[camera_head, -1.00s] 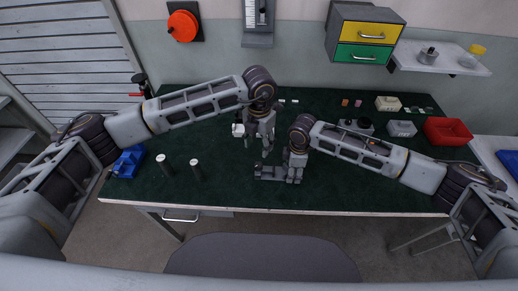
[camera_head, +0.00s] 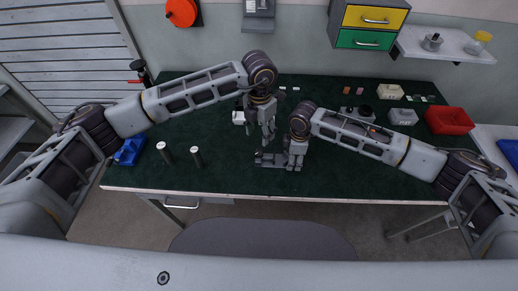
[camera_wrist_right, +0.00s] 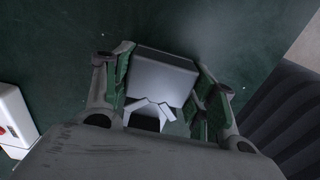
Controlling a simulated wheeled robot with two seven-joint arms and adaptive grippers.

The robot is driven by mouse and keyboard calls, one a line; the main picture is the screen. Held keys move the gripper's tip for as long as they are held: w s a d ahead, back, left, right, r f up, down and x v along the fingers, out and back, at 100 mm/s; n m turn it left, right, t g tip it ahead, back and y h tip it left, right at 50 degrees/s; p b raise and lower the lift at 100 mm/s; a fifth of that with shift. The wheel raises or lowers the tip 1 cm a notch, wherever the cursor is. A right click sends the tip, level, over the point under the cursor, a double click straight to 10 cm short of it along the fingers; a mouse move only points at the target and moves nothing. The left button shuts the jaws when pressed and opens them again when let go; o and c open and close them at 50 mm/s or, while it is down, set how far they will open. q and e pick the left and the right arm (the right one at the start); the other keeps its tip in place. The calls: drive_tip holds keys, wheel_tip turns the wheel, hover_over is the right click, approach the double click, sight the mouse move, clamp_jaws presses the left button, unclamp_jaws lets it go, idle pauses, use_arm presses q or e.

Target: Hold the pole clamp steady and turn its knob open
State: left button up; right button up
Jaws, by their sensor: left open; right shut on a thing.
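The pole clamp (camera_head: 270,160) is a grey piece low on the green bench top near its front edge. My right gripper (camera_head: 296,158) is shut on the right part of the clamp. In the right wrist view a grey block of the clamp (camera_wrist_right: 165,75) sits between the green-padded fingers of my right gripper (camera_wrist_right: 162,90). My left gripper (camera_head: 268,138) is open, pointing down just above the left part of the clamp, with nothing seen between its fingers. The knob is too small and too covered by the left gripper to make out.
A white part (camera_head: 239,118) lies behind my left gripper. The front middle is clear.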

sight(259, 152)
use_arm(q)
drive_tip(key=m, duration=1)
drive_tip(key=shift+w+a+r, duration=0.15)
drive_tip(key=shift+a+r, duration=0.05)
idle(0.5)
drive_tip(key=shift+f, duration=6)
drive_tip(key=shift+c, duration=0.2)
drive_tip(key=c, duration=1)
